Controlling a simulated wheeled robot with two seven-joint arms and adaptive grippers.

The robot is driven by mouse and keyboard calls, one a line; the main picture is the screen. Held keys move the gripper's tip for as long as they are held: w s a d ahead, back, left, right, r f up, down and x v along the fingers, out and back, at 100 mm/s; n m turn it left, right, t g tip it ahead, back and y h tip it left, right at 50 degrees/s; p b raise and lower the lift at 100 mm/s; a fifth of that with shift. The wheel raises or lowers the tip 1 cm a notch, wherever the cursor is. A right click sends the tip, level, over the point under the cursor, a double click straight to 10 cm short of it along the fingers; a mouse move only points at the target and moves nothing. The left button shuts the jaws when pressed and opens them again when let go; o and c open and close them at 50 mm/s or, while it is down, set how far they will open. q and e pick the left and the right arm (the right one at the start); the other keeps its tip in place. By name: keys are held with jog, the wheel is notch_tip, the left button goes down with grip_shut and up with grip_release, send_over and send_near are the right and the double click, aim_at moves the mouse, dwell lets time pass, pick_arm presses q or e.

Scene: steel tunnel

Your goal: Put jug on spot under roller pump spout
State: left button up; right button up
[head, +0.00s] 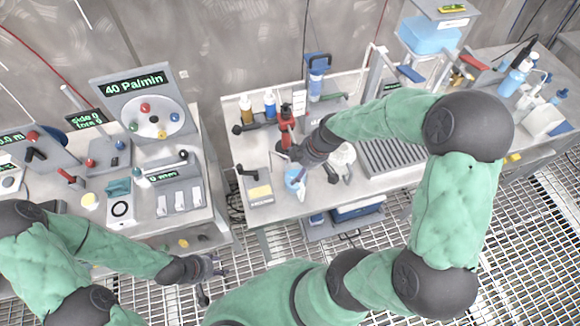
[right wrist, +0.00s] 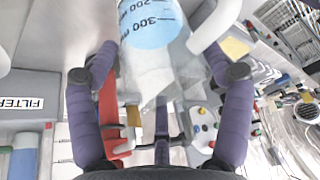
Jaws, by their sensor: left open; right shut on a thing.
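The jug is clear with a white handle, blue contents and printed marks of 200 and 300; it fills the top middle of the right wrist view (right wrist: 150,65). It appears to be the small white-and-blue vessel (head: 295,179) at the front of the middle bench in the head view. My right gripper (head: 290,155) is shut on it, with a purple finger on each side in the wrist view. My left gripper (head: 215,269) is open and empty, low over the floor grating between the benches. I cannot make out the roller pump, its spout or the spot for certain.
A red device (head: 286,125) stands close behind my right gripper, with blue and amber bottles (head: 269,103) to its left. A white vessel (head: 342,155) and a ribbed grey tray (head: 392,155) are to the right. The left bench holds a dial panel (head: 150,112).

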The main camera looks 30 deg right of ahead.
jog(key=shift+w+a, duration=0.9)
jog(key=shift+a, duration=0.15)
jog(key=shift+s+d+f, duration=0.1)
jog(key=shift+d+f, duration=0.05)
jog(key=shift+f, duration=0.45)
jog(key=o, duration=1.2)
jog(key=shift+b, duration=0.3)
jog(key=shift+d+r, duration=0.1)
jog(key=shift+r, duration=0.3)
jog(key=p+v, duration=0.2)
jog(key=v, duration=0.9)
jog(key=shift+s+r, duration=0.1)
jog(key=shift+s, duration=0.15)
